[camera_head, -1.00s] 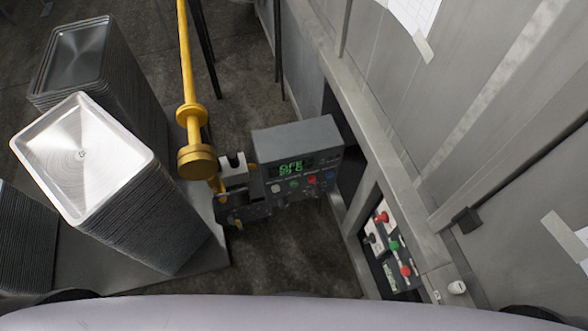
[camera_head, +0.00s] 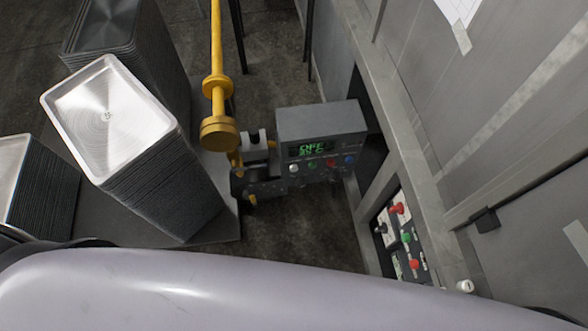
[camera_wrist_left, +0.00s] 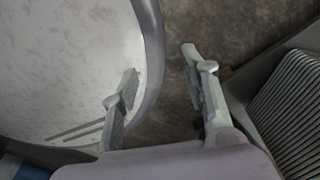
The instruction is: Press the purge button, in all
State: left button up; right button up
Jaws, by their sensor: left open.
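A grey control box (camera_head: 320,122) stands near the middle of the head view, with a lit green display (camera_head: 312,149) reading OFF and a temperature. Below it is a row of small buttons: white (camera_head: 293,169), green (camera_head: 312,164), red (camera_head: 331,162) and blue (camera_head: 348,160). Their labels are too small to read, so I cannot tell which one is purge. My left gripper (camera_wrist_left: 159,62) shows in the left wrist view, open with nothing between its fingers. It is not visible in the head view, and no gripper touches the box there. My right gripper is not in view.
Tall stacks of metal pans (camera_head: 108,115) stand left of the box. A yellow post (camera_head: 217,60) rises beside it. A second panel (camera_head: 405,240) with red and green controls is in the grey wall at right. Ridged pan edges (camera_wrist_left: 290,110) lie right of the left gripper.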

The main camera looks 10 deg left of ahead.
pick_arm(q)
grip_shut()
dwell(1.5)
